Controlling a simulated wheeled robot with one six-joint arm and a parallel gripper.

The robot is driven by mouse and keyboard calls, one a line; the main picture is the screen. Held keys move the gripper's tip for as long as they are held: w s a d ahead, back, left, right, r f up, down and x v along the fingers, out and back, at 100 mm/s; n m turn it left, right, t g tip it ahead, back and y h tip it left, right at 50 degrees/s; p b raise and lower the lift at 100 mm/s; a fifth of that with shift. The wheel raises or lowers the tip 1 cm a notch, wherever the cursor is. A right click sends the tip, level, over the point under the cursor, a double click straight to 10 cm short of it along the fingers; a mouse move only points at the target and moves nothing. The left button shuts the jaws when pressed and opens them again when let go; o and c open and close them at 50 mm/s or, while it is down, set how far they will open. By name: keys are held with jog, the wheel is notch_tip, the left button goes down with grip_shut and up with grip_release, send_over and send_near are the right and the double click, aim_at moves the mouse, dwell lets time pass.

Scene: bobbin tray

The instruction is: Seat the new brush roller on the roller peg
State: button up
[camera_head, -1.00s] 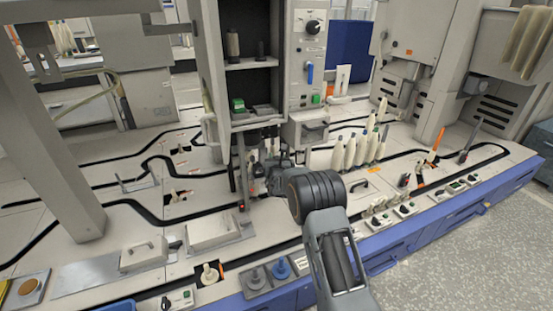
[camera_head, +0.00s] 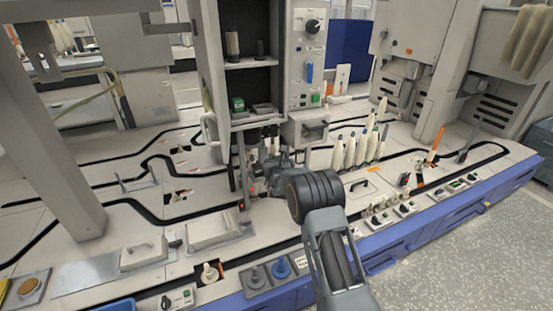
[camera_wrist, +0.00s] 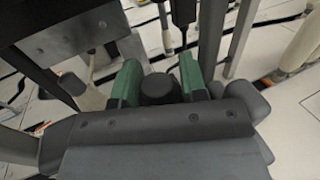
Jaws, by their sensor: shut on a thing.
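My gripper (camera_wrist: 160,76) has its two green finger pads on either side of a dark, round-topped piece (camera_wrist: 158,89), which I take to be the brush roller. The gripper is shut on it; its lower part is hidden. In the head view my gripper (camera_head: 259,179) is small and partly covered by my own wrist, in front of the machine's open column. I cannot make out the roller there, nor pick out the roller peg for sure. A dark upright post (camera_wrist: 183,12) stands beyond the fingers in the wrist view.
The machine column (camera_head: 213,80) with shelves stands just behind my gripper. Several cream bobbins (camera_head: 350,152) stand to its right. A grey tray (camera_head: 266,291) at the front edge holds a grey piece and a blue piece (camera_head: 281,269). Flat deck with black tracks lies to the left.

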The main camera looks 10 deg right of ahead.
jog(key=shift+f, duration=0.1)
jog(key=o, duration=1.1)
jog(key=shift+d+f, duration=0.1)
jog(key=shift+d, duration=0.1)
